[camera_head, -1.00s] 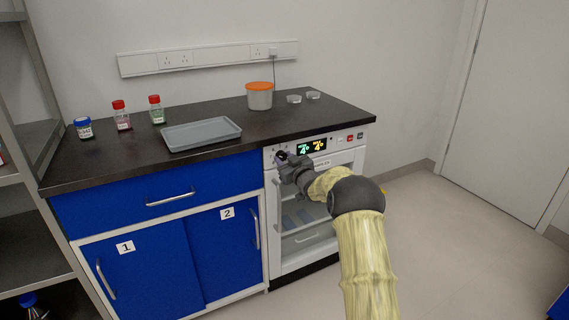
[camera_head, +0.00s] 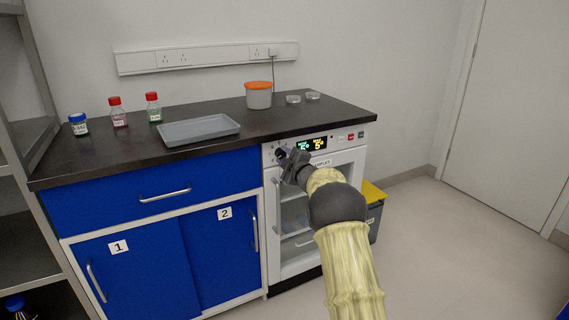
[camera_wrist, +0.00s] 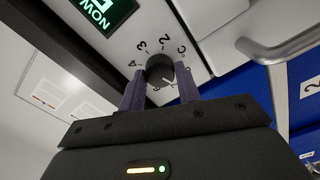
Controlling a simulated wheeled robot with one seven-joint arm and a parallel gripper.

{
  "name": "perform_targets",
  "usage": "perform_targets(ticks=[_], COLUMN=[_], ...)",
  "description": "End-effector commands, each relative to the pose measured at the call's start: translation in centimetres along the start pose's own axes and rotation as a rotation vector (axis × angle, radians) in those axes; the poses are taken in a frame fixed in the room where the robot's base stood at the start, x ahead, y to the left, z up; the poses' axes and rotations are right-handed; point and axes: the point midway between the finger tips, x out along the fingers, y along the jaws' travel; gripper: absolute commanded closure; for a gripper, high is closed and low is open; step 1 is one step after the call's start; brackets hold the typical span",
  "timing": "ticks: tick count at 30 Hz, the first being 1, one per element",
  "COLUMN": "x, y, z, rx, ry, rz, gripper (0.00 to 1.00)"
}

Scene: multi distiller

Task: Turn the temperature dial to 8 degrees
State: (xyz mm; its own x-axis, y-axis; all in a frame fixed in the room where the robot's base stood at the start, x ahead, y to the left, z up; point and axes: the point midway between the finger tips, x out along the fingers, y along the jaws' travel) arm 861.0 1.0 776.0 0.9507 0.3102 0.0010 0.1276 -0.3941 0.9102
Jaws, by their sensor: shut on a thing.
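The temperature dial (camera_wrist: 160,70) is a round dark knob on the white front panel of the appliance (camera_head: 352,160). Marks such as 2, 3, 4 and C ring it in the wrist view. My gripper (camera_head: 288,160) is shut on the dial, with one finger on each side of it, and looks rolled relative to the panel. A display (camera_head: 311,144) right of the dial shows a green and a yellow reading; each digit looks like a 5 or 6, too small to be sure. Part of it shows green in the wrist view (camera_wrist: 103,10). My fingers hide part of the dial.
A dark counter (camera_head: 250,133) runs above the panel, holding a grey tray (camera_head: 199,130), an orange-lidded tub (camera_head: 259,96) and several bottles. A yellow-lidded box (camera_head: 374,193) stands right of the appliance. The right-hand floor is clear.

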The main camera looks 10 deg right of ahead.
Motion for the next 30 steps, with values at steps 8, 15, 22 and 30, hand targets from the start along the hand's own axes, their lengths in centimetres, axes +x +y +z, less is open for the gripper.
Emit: perform_targets(ticks=[8, 15, 22, 30], x=[-0.07, -0.09, -0.1, -0.1], y=[-0.7, -0.56, -0.44, -0.38], z=[0.4, 0.41, 0.4, 0.4], rx=[-0.244, -0.382, -0.438, -0.445], ry=[-0.004, -0.005, -0.005, -0.005], rz=[-0.008, -0.008, -0.009, -0.009], gripper=[0.9, 0.9, 0.9, 0.9])
